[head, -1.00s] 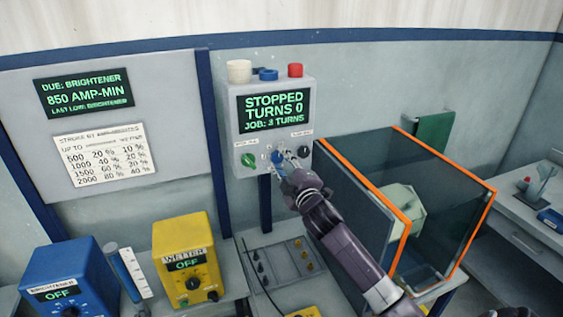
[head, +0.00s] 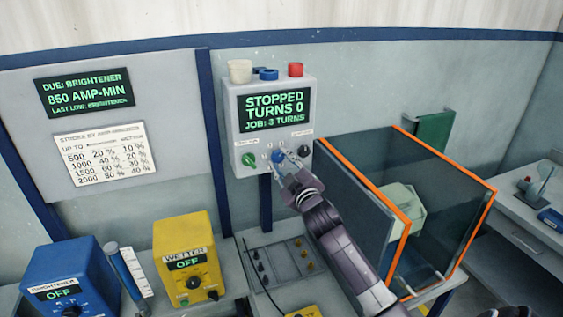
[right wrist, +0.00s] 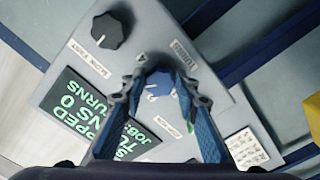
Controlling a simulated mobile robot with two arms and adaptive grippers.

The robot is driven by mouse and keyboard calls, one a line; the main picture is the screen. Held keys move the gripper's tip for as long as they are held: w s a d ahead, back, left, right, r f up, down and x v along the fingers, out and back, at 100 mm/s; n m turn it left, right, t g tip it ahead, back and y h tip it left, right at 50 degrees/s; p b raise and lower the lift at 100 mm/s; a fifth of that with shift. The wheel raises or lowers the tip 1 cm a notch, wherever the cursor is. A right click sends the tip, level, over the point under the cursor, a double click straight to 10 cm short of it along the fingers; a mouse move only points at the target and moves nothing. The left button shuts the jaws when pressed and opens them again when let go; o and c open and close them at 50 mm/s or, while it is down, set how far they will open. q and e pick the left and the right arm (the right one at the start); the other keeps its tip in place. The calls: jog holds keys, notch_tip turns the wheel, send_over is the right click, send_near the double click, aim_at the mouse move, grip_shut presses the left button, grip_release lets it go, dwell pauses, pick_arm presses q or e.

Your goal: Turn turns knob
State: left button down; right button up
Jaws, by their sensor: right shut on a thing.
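The control box (head: 233,128) on the wall has a display (head: 273,107) reading "STOPPED, TURNS 0, JOB: 3 TURNS". My right gripper (head: 283,164) is at the blue middle knob. In the right wrist view its two fingers (right wrist: 162,84) are on either side of the blue knob (right wrist: 160,83), shut on it. The black knob (right wrist: 111,30) shows clear of the fingers there. My left gripper is not in view.
An orange-edged clear tank (head: 455,215) with a pale barrel inside stands right of my right arm. A yellow "WETTER" unit (head: 185,240) and a blue "BRIGHTENER" unit (head: 75,270), both reading OFF, stand at left. Red, blue and white caps top the control box.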

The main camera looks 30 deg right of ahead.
jog(key=shift+f, duration=0.1)
jog(key=o, duration=1.2)
jog(key=shift+c, duration=0.2)
jog(key=v, duration=1.2)
